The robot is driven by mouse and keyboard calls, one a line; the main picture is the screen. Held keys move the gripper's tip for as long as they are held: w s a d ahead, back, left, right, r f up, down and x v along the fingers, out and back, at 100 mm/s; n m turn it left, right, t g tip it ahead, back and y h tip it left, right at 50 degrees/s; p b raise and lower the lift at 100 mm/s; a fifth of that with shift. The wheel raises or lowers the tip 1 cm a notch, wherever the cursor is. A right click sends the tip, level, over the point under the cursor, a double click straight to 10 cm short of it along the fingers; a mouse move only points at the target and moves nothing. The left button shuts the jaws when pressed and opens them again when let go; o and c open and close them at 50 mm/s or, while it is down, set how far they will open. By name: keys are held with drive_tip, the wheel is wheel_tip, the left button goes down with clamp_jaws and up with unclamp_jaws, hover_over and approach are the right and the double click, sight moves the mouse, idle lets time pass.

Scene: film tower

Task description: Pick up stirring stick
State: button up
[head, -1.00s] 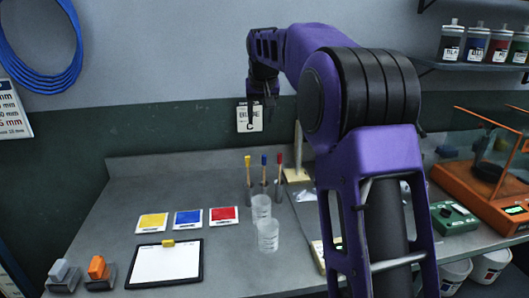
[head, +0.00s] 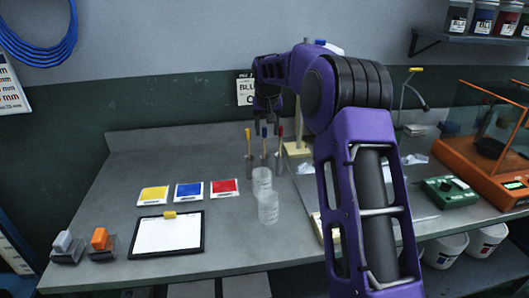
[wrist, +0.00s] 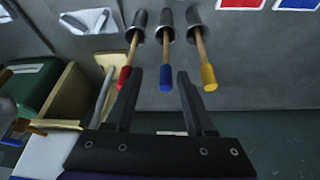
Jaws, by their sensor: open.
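Three stirring sticks stand upright in separate metal holders at the back of the bench: yellow-tipped (head: 248,137), blue-tipped (head: 264,133) and red-tipped (head: 280,132). My gripper (head: 267,119) is open and empty, just above the sticks. In the wrist view, the blue-tipped stick (wrist: 166,78) appears between my two fingers (wrist: 160,74); I cannot tell the depth gap. There, the red-tipped stick (wrist: 124,76) is beside the left finger and the yellow-tipped stick (wrist: 208,78) is right of the right finger. The holder (wrist: 165,22) of the blue-tipped stick is visible.
Two clear cups (head: 268,208) stand in front of the holders. Yellow, blue and red cards (head: 188,190) and a clipboard (head: 167,234) lie to the left. A wooden-based stand (head: 297,149) is close on the right. A green box (head: 450,190) and orange-framed case (head: 470,160) are farther right.

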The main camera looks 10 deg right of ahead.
sight(264, 152)
drive_tip(key=x, duration=0.5)
drive_tip(key=shift+a+f, duration=0.1)
drive_tip(key=shift+a, duration=0.25)
drive_tip(key=shift+c, duration=0.2)
clamp_jaws()
